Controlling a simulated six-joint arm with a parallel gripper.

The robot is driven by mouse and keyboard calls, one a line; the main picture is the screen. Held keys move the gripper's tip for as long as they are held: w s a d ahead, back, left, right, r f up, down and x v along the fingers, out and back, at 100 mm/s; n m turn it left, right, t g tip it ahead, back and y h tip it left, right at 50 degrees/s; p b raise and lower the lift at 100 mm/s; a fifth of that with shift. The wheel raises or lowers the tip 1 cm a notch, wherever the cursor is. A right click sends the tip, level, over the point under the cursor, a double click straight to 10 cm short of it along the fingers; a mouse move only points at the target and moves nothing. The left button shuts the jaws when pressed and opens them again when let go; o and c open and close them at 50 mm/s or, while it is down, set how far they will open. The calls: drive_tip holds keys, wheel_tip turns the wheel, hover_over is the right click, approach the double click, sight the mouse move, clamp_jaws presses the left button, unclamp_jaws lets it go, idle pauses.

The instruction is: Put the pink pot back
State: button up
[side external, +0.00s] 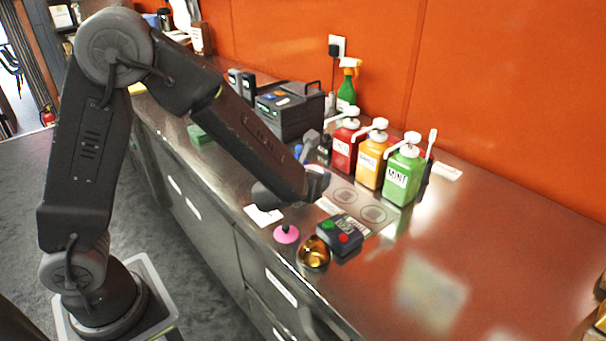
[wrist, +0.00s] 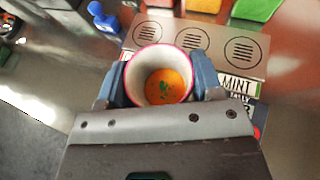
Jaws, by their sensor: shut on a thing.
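The pink pot (wrist: 163,78) is a white cup with a pink rim, holding orange sauce with green bits on top. In the wrist view my gripper (wrist: 160,82) is shut on it, with blue-grey fingers against both sides. In the side view my gripper (side external: 318,183) is above the counter, near the plate with round marks (side external: 372,213); the pot is mostly hidden by it there. In the wrist view the plate (wrist: 200,45) shows three round marks just beyond the pot. A pink lid with a dark knob (side external: 286,234) lies near the counter's front edge.
Red (side external: 345,145), yellow (side external: 372,160) and green (side external: 403,175) pump bottles stand behind the plate. A dark button box (side external: 340,235) and a brass bowl (side external: 314,254) are in front. A dark machine (side external: 289,110) stands farther left.

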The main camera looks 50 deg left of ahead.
hover_over(310, 217)
drive_tip(key=shift+f, duration=3.4)
drive_tip(key=shift+f, duration=0.95)
drive_tip(key=o, duration=1.1)
drive_tip(key=shift+f, duration=0.1)
